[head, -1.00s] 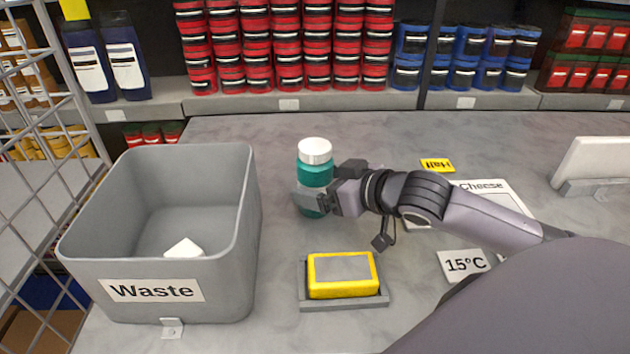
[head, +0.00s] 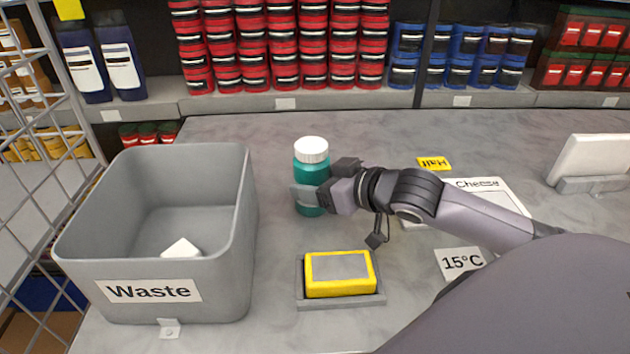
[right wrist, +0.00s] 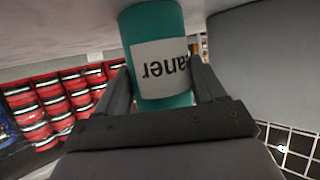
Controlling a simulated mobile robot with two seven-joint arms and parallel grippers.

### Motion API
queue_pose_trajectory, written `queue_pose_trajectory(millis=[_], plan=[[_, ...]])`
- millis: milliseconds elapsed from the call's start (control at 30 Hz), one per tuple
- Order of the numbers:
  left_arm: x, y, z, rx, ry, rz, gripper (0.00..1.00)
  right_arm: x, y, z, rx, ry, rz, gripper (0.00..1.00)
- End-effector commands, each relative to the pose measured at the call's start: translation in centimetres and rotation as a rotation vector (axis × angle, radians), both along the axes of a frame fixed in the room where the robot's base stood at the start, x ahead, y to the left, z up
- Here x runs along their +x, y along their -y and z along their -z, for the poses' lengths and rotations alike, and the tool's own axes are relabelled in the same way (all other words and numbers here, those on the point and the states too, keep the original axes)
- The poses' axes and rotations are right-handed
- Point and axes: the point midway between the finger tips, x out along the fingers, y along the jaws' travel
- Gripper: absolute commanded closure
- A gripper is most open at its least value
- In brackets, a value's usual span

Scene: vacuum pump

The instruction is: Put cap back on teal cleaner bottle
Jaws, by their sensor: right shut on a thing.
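The teal cleaner bottle (head: 311,172) stands upright on the grey counter, right of the waste bin. A white cap (head: 311,149) sits on its top; I cannot tell whether it is screwed tight. My right gripper (head: 308,195) reaches in from the right and is shut on the bottle's lower body. In the right wrist view the teal bottle (right wrist: 160,88) lies between the two fingers, with its white label upside down and partly readable as "eaner". The cap is out of sight there. My left gripper is not in view.
A grey waste bin (head: 225,230) with a white item inside stands left of the bottle. A yellow-edged sponge (head: 340,272) lies in a grey tray in front. Signs lie to the right. Shelves of red and blue jars line the back. The counter behind the bottle is clear.

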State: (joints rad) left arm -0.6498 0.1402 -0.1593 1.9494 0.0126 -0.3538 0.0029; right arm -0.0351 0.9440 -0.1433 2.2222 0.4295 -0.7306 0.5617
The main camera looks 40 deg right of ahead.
Motion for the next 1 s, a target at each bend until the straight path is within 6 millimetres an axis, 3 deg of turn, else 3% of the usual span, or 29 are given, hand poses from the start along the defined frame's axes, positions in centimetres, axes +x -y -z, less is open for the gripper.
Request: queue_pose_trajectory(millis=[267,700,1000], plan=[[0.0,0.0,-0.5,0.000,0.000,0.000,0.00,0.1,0.0,-2.8,-0.001,0.011,-0.002,0.73],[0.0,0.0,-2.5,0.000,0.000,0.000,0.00,0.1,0.0,-14.6,-0.002,0.012,0.000,0.73],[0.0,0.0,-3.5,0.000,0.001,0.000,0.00,0.1,0.0,-18.9,0.000,0.006,0.001,0.73]])
